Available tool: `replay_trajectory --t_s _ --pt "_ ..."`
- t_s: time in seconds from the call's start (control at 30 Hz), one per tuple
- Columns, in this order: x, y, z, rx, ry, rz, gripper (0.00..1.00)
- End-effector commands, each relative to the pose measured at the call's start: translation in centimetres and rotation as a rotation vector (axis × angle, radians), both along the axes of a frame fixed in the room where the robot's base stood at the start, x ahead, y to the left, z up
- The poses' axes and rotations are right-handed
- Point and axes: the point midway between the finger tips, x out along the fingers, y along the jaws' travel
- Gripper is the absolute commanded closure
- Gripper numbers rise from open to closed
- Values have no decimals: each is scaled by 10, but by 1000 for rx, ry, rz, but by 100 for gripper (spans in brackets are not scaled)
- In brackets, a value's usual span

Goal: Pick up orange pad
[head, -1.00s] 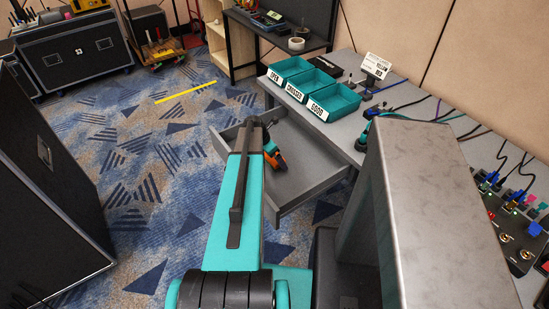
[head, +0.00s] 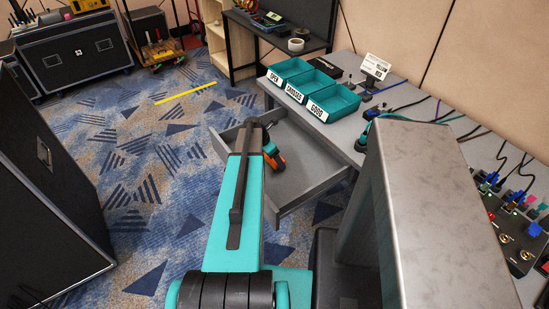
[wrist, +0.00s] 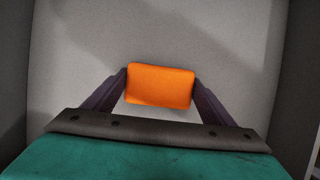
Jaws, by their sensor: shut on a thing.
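The orange pad (wrist: 160,85) is a small rounded block between the two dark fingers of my gripper (wrist: 160,90) in the wrist view. The fingers touch its left and right ends, and my gripper is shut on it. Grey drawer floor shows behind and around the pad. In the head view, my gripper (head: 274,158) is over the open grey drawer (head: 300,178), partly hidden by my own arm. I cannot tell from these frames whether the pad is clear of the drawer floor.
The drawer juts out below the grey desk (head: 375,116). Teal bins labelled OPEN (head: 290,70), CRUISED or similar (head: 311,86), and GOOD (head: 335,102) stand on the desk. Cables and a switch panel (head: 520,235) are at right. A black case (head: 45,190) stands at left; carpet lies between.

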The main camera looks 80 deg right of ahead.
Motion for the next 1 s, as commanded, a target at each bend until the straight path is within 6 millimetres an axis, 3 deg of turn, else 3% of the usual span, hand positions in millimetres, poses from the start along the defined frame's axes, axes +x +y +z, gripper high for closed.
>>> replay_trajectory --t_s 0.33,1.0 --pt "0 0 17 -1 -1 0 44" --pt "0 0 94 -1 0 0 44"
